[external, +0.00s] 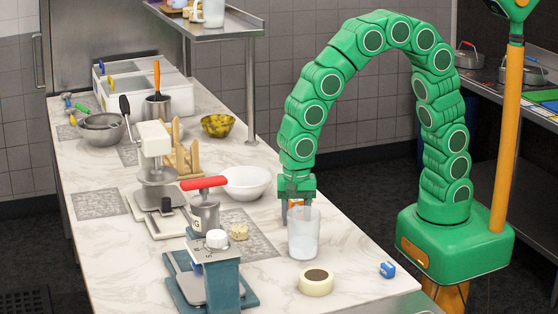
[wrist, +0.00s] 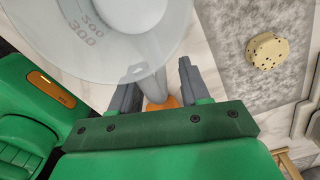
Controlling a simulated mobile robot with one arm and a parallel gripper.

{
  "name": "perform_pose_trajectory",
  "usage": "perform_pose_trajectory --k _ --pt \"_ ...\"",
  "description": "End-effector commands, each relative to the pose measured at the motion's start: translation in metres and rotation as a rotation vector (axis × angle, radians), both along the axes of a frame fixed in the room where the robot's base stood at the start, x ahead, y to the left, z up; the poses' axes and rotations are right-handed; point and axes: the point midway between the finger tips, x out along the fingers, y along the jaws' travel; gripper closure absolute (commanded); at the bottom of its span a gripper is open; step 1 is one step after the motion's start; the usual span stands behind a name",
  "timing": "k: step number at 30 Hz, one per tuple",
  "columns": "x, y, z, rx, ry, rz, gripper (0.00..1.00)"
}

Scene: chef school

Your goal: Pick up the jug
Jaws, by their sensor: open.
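The jug (external: 303,238) is a clear, frosted measuring jug standing upright near the right edge of the marble counter. In the wrist view the jug (wrist: 85,30) fills the upper left, with the marks 200 and 300 on it. My gripper (external: 298,208) is pointed down right behind the jug in the external view, partly hidden by its rim. In the wrist view my gripper (wrist: 160,70) is open, with the jug's pale handle between its two grey fingers. I cannot tell whether either finger touches the handle.
A tape roll (external: 316,282) and a small blue item (external: 387,269) lie in front of the jug. A teal scale-like device (external: 212,275) stands front left.

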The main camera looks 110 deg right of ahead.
Motion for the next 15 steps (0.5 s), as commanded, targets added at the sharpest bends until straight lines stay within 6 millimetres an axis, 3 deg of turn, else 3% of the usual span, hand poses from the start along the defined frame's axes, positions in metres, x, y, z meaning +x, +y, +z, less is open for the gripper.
perform_pose_trajectory --k 2,11,15 --pt "0.0000 0.0000 0.0002 0.000 0.000 0.000 0.54" --pt "-0.0004 0.0000 0.0003 0.000 0.001 0.000 0.98" --pt "-0.0004 0.0000 0.0004 0.000 0.001 0.000 1.00"
